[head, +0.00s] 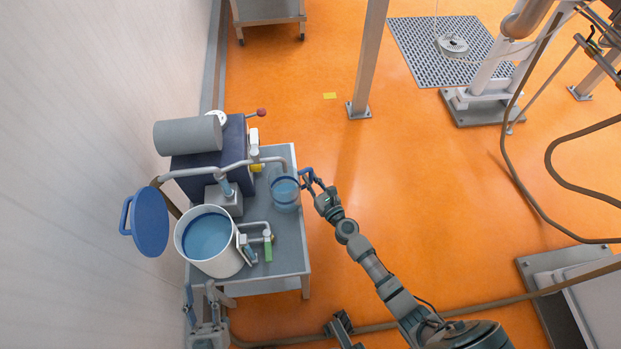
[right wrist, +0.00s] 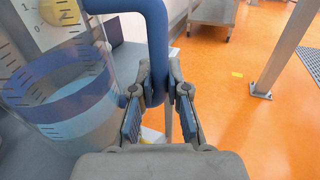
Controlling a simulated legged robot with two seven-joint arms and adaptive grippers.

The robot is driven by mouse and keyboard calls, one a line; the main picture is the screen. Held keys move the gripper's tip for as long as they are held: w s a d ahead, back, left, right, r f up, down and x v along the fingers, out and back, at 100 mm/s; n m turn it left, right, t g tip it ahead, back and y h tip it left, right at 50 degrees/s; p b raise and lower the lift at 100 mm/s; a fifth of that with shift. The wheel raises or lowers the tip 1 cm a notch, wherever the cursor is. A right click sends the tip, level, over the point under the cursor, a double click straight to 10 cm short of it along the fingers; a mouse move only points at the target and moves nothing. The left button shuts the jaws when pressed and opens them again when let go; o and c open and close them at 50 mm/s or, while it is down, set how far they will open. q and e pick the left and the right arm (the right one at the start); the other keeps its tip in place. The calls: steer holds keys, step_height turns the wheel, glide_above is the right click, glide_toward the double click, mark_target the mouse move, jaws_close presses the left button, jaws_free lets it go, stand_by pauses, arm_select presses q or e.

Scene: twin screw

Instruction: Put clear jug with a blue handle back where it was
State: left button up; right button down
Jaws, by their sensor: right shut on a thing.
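The clear jug (head: 286,196) with blue liquid is over the right side of the grey cart top in the head view, beneath the end of a bent pipe. Its blue handle (head: 307,176) faces right. My right gripper (head: 313,185) is shut on this handle. In the right wrist view the handle (right wrist: 156,45) passes between the fingers, and the graduated jug body (right wrist: 60,95) fills the left side, looking upright. I cannot tell whether its base touches the cart. My left gripper (head: 202,292) is at the bottom left, near the cart's front edge, empty with fingers apart.
The grey cart (head: 288,255) carries a white bucket (head: 229,262) of blue liquid, a pump with a grey motor (head: 188,135), pipes and a green-handled valve (head: 268,250). A blue lid (head: 151,222) stands beside the wall. Orange floor to the right is open up to a post (head: 367,60).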

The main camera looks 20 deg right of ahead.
steer(key=c, duration=1.2)
jaws_free()
steer(key=shift+o, duration=0.2)
steer(key=shift+s+r, duration=0.1)
steer(key=s+d, duration=0.1)
steer(key=s, duration=1.1)
arm_select(q)
steer(key=shift+s+a+r, duration=0.1)
steer(key=shift+s+r, duration=0.1)
arm_select(e)
steer(key=s+a+r+m+t+y, duration=0.1)
steer(key=s+r+m, duration=0.4)
steer(key=m, duration=0.7)
steer(key=s+a+r+m+t+y, duration=0.1)
steer(key=s+a+r+m+t, duration=0.2)
steer(key=r+m, duration=0.6)
steer(key=s+a+r+m+t+y, duration=0.1)
steer(key=s+a+r+m, duration=0.4)
steer(key=m, duration=0.9)
step_height(320, 180, up, 3)
steer(key=shift+s+a+m+t, duration=0.25)
steer(key=shift+s+t, duration=0.45)
steer(key=shift+s, duration=0.4)
